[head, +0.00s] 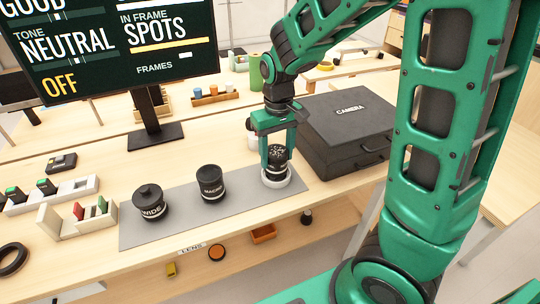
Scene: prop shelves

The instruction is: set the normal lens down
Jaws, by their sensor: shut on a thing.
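My gripper (277,146) is shut on the normal lens (278,158), a black cylinder with white markings too small to read for certain. The lens is upright at the white ring holder (277,184), at the right end of the grey mat (238,200). Its lower end appears to be at or inside the ring; I cannot tell whether it rests there. The wide lens (150,201) and the macro lens (210,184) stand on the mat to the left, apart from my gripper.
A black camera case (345,135) stands close on the right of the holder. A monitor (110,45) on a stand is behind left. Small racks (75,215) sit left of the mat. A "LENS" label (191,248) is on the front edge. Bare mat lies between the lenses.

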